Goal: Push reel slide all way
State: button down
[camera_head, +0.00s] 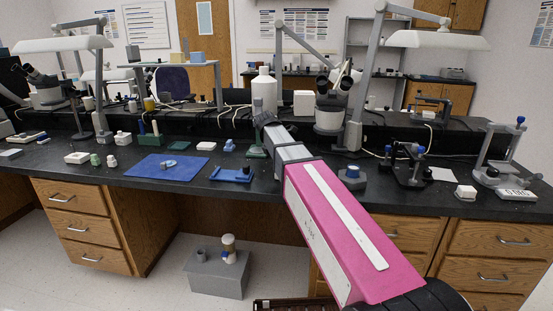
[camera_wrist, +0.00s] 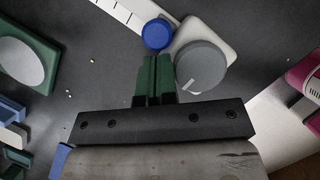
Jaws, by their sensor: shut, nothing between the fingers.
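In the wrist view my gripper (camera_wrist: 155,62) has its two green fingers together with nothing between them. Just beyond the fingertips is a round blue knob (camera_wrist: 157,35), at the end of a white strip with black tick marks (camera_wrist: 125,12). To the right of the fingers is a grey round dial (camera_wrist: 201,67) on a white base (camera_wrist: 216,38). The fingertips lie close to the knob and the dial; I cannot tell whether they touch either. No part is labelled as the reel slide. In the head view my arm covers much of this spot.
A green piece with a pale disc (camera_wrist: 20,62) lies left of the fingers. In the head view a blue mat (camera_head: 145,168) and a blue fixture (camera_head: 232,174) lie left of my arm. A blue-topped piece (camera_head: 351,176) and a dark fixture (camera_head: 408,168) stand to its right.

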jog(key=w, duration=0.3)
jog(key=w+d, duration=0.1)
jog(key=w, duration=0.2)
jog(key=w+d, duration=0.1)
jog(key=w, duration=0.3)
jog(key=shift+s, duration=0.15)
jog(key=shift+a, duration=0.1)
